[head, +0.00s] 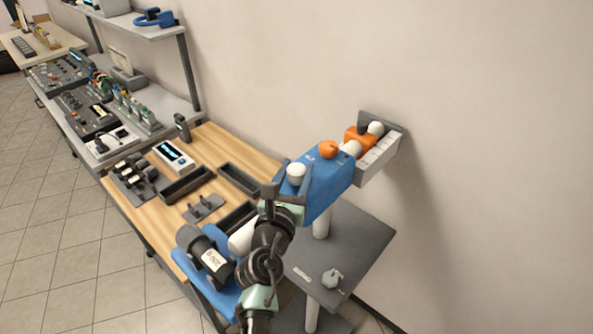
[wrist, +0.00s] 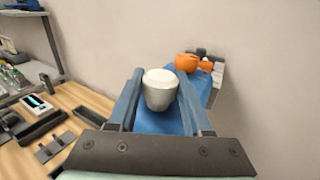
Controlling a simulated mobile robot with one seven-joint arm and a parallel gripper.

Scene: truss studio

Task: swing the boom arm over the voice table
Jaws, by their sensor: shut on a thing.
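The boom arm (head: 325,180) is a blue beam on a wall bracket (head: 382,150), with an orange knob (head: 328,149) near the wall end. A white knob (head: 296,172) stands on its near end. My gripper (wrist: 160,92) is shut on this white knob (wrist: 160,88), one finger on each side. The boom arm lies above a grey stand (head: 365,240) with a small label too small to read. I cannot tell for sure which surface is the voice table; a wooden table (head: 150,222) lies to the left. My arm hides what lies beneath the boom's near end.
The wooden table holds dark trays (head: 186,185), a device with a lit screen (head: 174,156) and a black holder (head: 203,208). A labelled dark cylinder (head: 205,250) and a blue seat-like shape (head: 195,280) are left of my arm. A small pale object (head: 332,279) sits on the grey stand.

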